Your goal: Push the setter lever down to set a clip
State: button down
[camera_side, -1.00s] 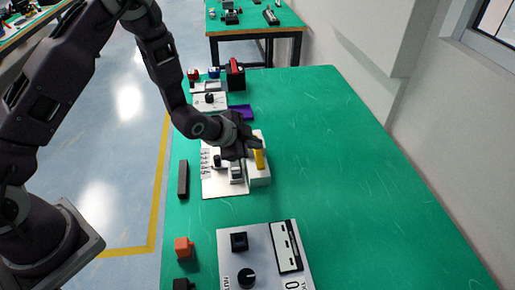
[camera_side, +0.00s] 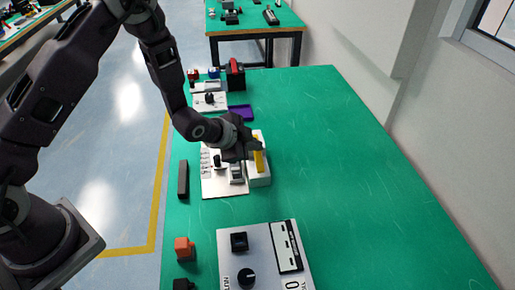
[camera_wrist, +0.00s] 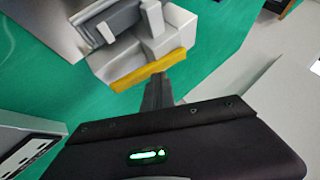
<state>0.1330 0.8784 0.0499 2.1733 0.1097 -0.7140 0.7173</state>
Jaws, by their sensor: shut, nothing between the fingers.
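The setter is a pale grey-white block (camera_side: 259,181) on the right side of a white panel (camera_side: 215,187) at mid-table. Its lever is a yellow bar (camera_side: 258,161), partly behind my gripper in the side view. My gripper (camera_side: 256,147) is shut and empty, with its fingertips close by the upper part of the lever. In the wrist view the yellow lever (camera_wrist: 149,71) lies across the pale block (camera_wrist: 115,62), and the shut fingers (camera_wrist: 158,92) point at its right half. I cannot tell whether they touch it. No clip can be made out clearly.
A larger grey panel (camera_side: 256,258) with a black knob stands at the front. An orange block (camera_side: 184,249) and a black bar (camera_side: 183,179) lie along the left edge. A purple tray (camera_side: 241,113) is behind. The right of the green table is clear.

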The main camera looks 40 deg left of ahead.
jog(key=shift+r, duration=1.15)
jog(key=shift+r, duration=2.5)
notch_tip(320, 180, up, 8)
jog(key=n, duration=0.2)
send_over(255, 153)
jog(key=s+a, duration=0.2)
jog(key=s, duration=0.2)
jog(key=s+a+r+n+g+y, duration=0.1)
jog(key=s+a+r+n, duration=0.25)
jog(key=s+r, duration=0.6)
jog(key=s+n+g, duration=0.2)
jog(key=s+n, duration=0.3)
jog(key=s, duration=1.5)
jog(key=shift+r, duration=0.15)
